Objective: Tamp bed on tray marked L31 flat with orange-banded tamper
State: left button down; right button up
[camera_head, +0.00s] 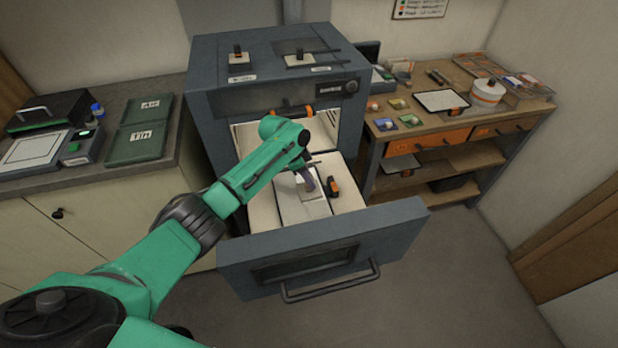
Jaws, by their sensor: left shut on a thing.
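My left gripper (309,181) reaches down into the open drawer (258,215) of the grey kiln-like cabinet. It is shut on a small tool, seemingly a tamper, whose pale square foot (312,198) shows just below the fingers, over or on a pale tray bed (292,212). I cannot tell whether the foot touches the bed, nor see the held tool's band. A black and orange handle (333,186) sits at the tray's right side. No L31 marking is readable. Two dark-handled pale blocks stand on the cabinet top, a left one (239,66) and a right one (299,61). My right gripper is out of view.
The drawer front (320,240) with its bar handle stands out into the room. A wooden bench (460,129) at right bears a tray (440,101), colored pieces and a white pot (487,95). Green cases (137,143) lie on the left counter.

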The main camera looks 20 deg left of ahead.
pick_arm(q)
jog(key=shift+r, duration=0.35)
jog(key=shift+s+d+r+p, duration=0.1)
jog(key=shift+s+p, duration=0.05)
jog(key=shift+p, duration=0.15)
jog(key=shift+s+d+r+p, duration=0.15)
jog(key=shift+s+d+p, duration=0.45)
jog(key=shift+p, duration=0.65)
jog(key=s, duration=0.1)
jog(key=s+d, duration=0.2)
jog(key=shift+s+f+b, duration=0.25)
jog(key=shift+s+b, duration=0.05)
jog(key=shift+s, duration=0.1)
jog(key=shift+w+f, duration=0.1)
jog(key=shift+f+b, duration=0.4)
jog(key=shift+f, duration=0.25)
jog(key=shift+f, duration=0.3)
